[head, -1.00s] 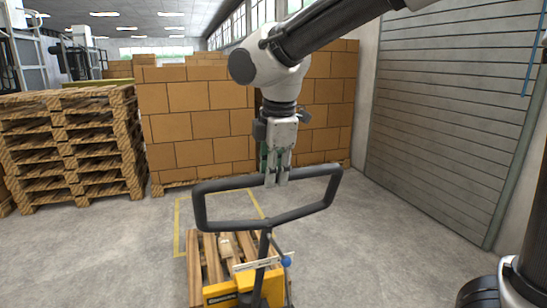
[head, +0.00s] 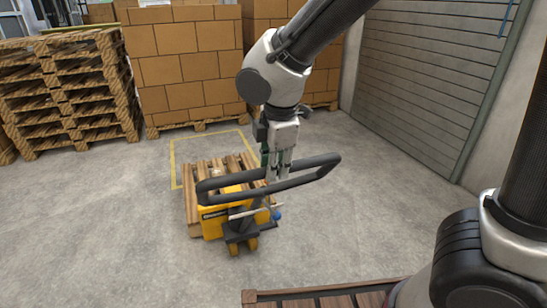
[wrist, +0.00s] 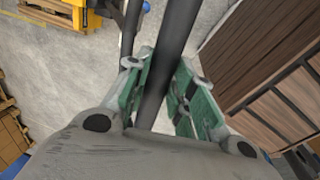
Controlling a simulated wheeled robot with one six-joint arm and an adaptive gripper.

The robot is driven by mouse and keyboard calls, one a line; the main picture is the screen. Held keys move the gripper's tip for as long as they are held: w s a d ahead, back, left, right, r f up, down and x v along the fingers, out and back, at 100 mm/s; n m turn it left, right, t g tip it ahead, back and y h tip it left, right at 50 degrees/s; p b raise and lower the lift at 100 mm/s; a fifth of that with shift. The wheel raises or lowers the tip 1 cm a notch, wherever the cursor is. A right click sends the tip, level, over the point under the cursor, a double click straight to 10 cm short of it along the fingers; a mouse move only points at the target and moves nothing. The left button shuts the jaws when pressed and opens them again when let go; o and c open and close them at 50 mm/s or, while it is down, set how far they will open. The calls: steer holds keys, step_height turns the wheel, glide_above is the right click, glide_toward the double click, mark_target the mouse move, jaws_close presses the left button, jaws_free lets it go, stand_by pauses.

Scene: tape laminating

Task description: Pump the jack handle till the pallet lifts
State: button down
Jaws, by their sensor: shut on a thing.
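The jack handle (head: 215,184) is a dark rectangular loop on a shaft, standing on the yellow pallet jack (head: 212,222). My gripper (head: 278,177) reaches down from above and is shut on the far bar of the loop, right of its middle. In the wrist view the dark bar (wrist: 173,45) runs between the two green-lined fingers of my gripper (wrist: 165,85). The wooden pallet (head: 203,172) lies low over the jack's forks. Its height off the floor is too small to tell. A blue knob (head: 276,215) sits beside the handle shaft.
A yellow floor outline (head: 172,165) surrounds the pallet's far side. Stacked cartons (head: 185,70) and a pile of pallets (head: 70,95) stand behind. A brown slatted surface (head: 330,301) is at the near edge, with open floor between.

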steer(key=shift+f, duration=0.1)
steer(key=c, duration=1.2)
jaws_free()
steer(key=shift+r, duration=0.4)
step_height(320, 180, up, 11)
steer(key=s, duration=0.2)
steer(key=shift+d, duration=0.3)
steer(key=shift+s, duration=0.1)
